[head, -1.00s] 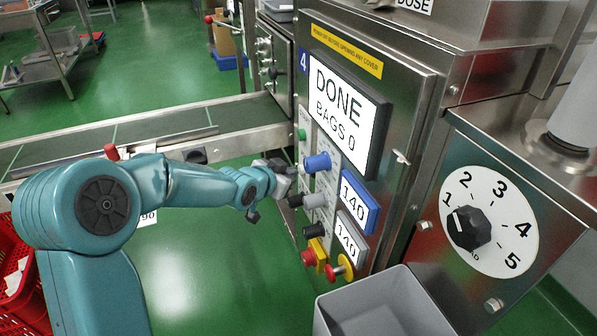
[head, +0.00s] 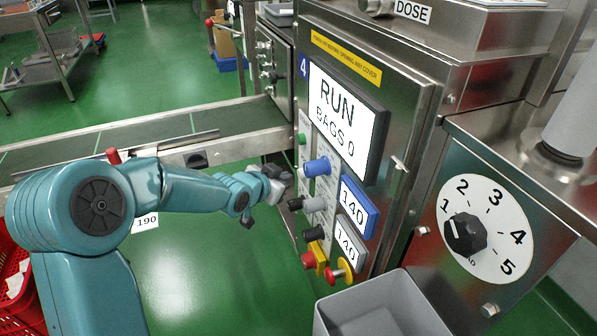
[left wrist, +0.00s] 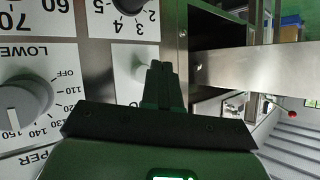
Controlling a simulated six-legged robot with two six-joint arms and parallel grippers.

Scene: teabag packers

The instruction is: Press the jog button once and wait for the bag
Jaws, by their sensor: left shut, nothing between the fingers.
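The control panel's screen (head: 343,112) reads "RUN" and "BAGS 0". My left gripper (head: 284,178) is close to the panel's left column of controls, shut and empty. In the left wrist view its closed fingers (left wrist: 160,70) stand in front of a white label plate (left wrist: 128,66). I cannot make out the jog button; it may be hidden behind the fingers. A green button (head: 302,137) is above my gripper. A blue knob (head: 317,166) and a grey knob (head: 314,204) are to its right. I see no bag. My right gripper is not in view.
A red stop button (head: 308,261) and a red button on a yellow base (head: 335,277) are low on the panel. A grey bin (head: 380,308) stands below. A numbered dial (head: 465,233) is at right. A conveyor (head: 130,150) runs behind my arm.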

